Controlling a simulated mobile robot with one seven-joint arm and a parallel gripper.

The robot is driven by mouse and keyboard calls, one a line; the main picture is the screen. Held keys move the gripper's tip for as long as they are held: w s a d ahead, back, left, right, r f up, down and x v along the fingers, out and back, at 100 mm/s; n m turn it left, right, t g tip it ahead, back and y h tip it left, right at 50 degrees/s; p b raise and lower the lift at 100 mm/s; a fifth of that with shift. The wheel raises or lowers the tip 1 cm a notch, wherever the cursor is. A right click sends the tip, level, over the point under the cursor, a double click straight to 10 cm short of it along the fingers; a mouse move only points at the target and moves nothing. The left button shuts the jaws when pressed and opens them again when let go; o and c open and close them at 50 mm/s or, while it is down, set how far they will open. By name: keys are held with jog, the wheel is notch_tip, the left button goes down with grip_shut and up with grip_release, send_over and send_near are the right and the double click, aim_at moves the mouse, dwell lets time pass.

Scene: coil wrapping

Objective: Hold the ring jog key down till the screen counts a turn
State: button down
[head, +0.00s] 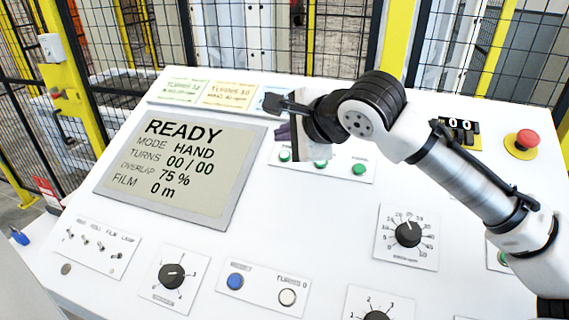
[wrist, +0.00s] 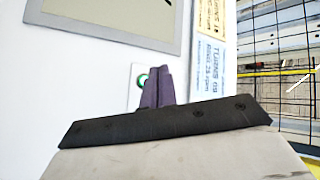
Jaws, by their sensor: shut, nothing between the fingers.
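The screen (head: 180,165) reads READY, MODE HAND, TURNS 00 / 00, OVERLAP 75 %, FILM 0 m. A white plate to its right bears a row of green keys: a left one (head: 285,155), a middle one and a right one (head: 358,169). Their labels are too small to read, so I cannot tell which is the ring jog key. My gripper (head: 283,131) is shut and empty, its purple fingers near the left key. In the wrist view the fingers (wrist: 158,72) partly cover a lit green key (wrist: 142,82). I cannot tell whether they touch it.
Note cards (head: 229,96) lie along the panel's back edge. A red emergency button (head: 526,138) and a counter stand at the right. Dials (head: 408,234), toggle switches (head: 100,246), a blue button (head: 235,281) and a white button (head: 287,297) fill the front. Fencing stands behind.

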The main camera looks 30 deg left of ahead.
aim_at(285, 156)
jog(key=shift+w+a+f+b, duration=0.1)
jog(key=shift+w+f+b, duration=0.25)
jog(key=shift+f, duration=0.45)
jog(key=shift+w+a+f+b, duration=0.1)
jog(key=shift+w+f+b, duration=0.25)
jog(key=shift+f, duration=0.4)
dwell(0.9)
jog(key=shift+f, duration=0.3)
